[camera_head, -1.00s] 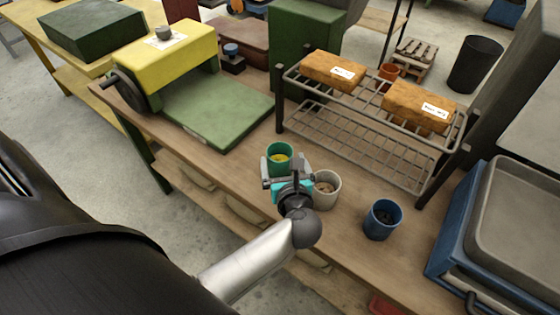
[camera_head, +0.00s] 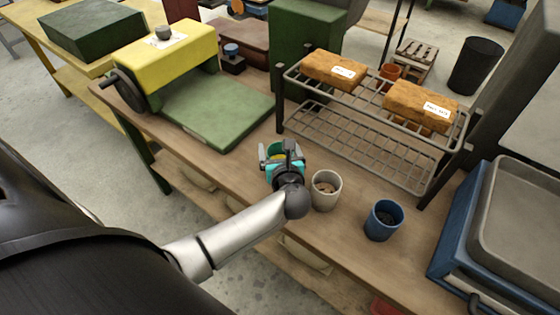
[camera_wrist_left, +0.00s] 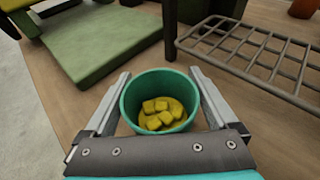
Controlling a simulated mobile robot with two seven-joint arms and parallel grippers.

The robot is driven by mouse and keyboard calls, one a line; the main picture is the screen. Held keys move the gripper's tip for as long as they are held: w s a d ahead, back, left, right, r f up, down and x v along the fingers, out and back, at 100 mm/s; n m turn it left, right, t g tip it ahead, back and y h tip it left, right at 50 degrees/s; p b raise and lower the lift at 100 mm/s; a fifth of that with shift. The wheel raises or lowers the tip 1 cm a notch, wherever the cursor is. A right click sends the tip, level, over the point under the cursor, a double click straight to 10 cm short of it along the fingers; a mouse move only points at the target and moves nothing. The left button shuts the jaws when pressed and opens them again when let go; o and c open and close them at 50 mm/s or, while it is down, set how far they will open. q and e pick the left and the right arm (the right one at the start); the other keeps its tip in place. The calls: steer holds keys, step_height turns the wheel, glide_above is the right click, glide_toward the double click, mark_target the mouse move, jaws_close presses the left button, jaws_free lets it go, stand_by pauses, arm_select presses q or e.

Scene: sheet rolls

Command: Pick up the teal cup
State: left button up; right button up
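The teal cup (camera_head: 276,149) stands on the wooden bench, mostly hidden behind my left gripper in the head view. In the left wrist view the teal cup (camera_wrist_left: 158,82) is upright, with several yellow pieces inside. My left gripper (camera_head: 281,153) reaches it from the front. In the left wrist view the open fingers of my left gripper (camera_wrist_left: 160,85) lie one on each side of the cup, close to its wall. I cannot tell whether they touch it. My right gripper is not in view.
A cream cup (camera_head: 326,191) stands just right of my gripper, and a blue cup (camera_head: 383,220) farther right. A wire rack (camera_head: 350,135) with two orange-brown blocks stands behind. A green-and-yellow machine (camera_head: 215,107) is at the left, a blue bin with a grey tray (camera_head: 530,215) at the right.

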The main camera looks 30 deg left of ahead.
arm_select(q)
steer(key=c, duration=1)
